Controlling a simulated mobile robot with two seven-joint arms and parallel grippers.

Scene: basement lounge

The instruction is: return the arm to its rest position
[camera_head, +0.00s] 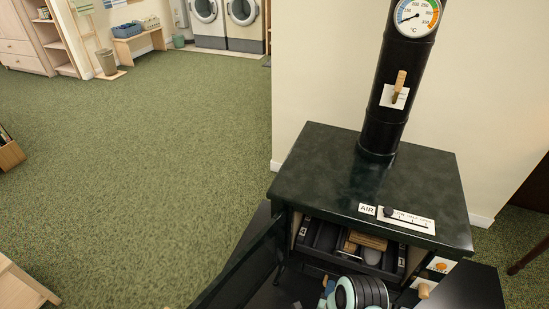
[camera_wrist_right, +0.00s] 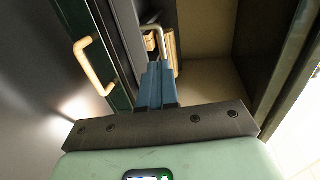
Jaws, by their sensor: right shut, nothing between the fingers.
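My right gripper (camera_head: 326,291) is at the bottom of the head view, in front of the open stove (camera_head: 375,185). In the right wrist view its blue fingers (camera_wrist_right: 156,84) are shut together with nothing between them. They point towards the stove's opening. Part of my right arm shows at the bottom edge of the head view; the rest is out of frame. My left gripper is not in view.
The stove door (camera_head: 238,272) stands open on the left; its pale handle (camera_wrist_right: 94,66) shows in the wrist view. Wood pieces (camera_head: 367,240) lie inside the stove. A black flue pipe (camera_head: 385,125) rises above. Green carpet (camera_head: 150,160) at left is largely clear.

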